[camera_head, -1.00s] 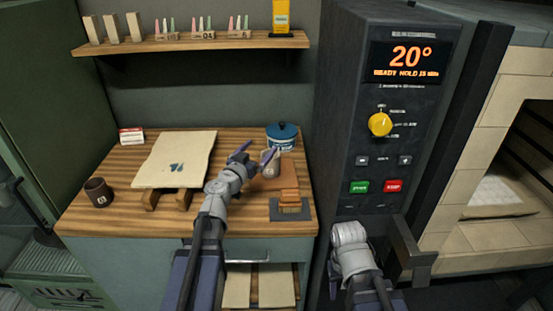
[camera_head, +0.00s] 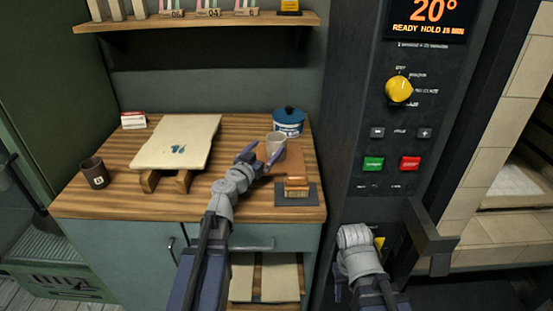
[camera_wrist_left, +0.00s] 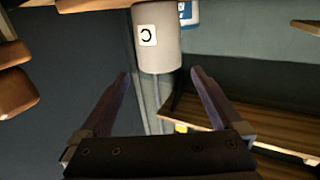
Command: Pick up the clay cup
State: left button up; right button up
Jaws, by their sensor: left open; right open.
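A pale grey cup (camera_head: 277,142) stands on the back right of the wooden bench, in front of a blue lidded pot. In the left wrist view this cup (camera_wrist_left: 157,45) shows a white label with a letter like C, just beyond the fingertips. My left gripper (camera_head: 262,156) is open and empty, its fingers pointing at the cup from the front left. A dark brown cup (camera_head: 95,174) with a pale label stands at the bench's left. My right gripper (camera_head: 340,286) is low at the right, away from the bench, its fingers mostly hidden.
A pale board (camera_head: 178,142) rests on wooden supports on the bench. The blue pot (camera_head: 288,121) is close behind the grey cup. Brown blocks (camera_head: 297,187) sit on a dark pad at the front right. The dark kiln control panel (camera_head: 385,130) rises beside the bench.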

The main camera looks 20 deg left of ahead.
aim_at(273, 142)
pick_arm(q)
jog(key=shift+w+p, duration=0.35)
jog(key=shift+w, duration=0.1)
jog(key=shift+w+d+f, duration=0.1)
jog(key=shift+w+f, duration=0.05)
jog(key=shift+w, duration=0.1)
jog(key=w, duration=0.4)
jog(key=w+d, duration=0.1)
jog(key=w, duration=0.1)
jog(key=c, duration=1.5)
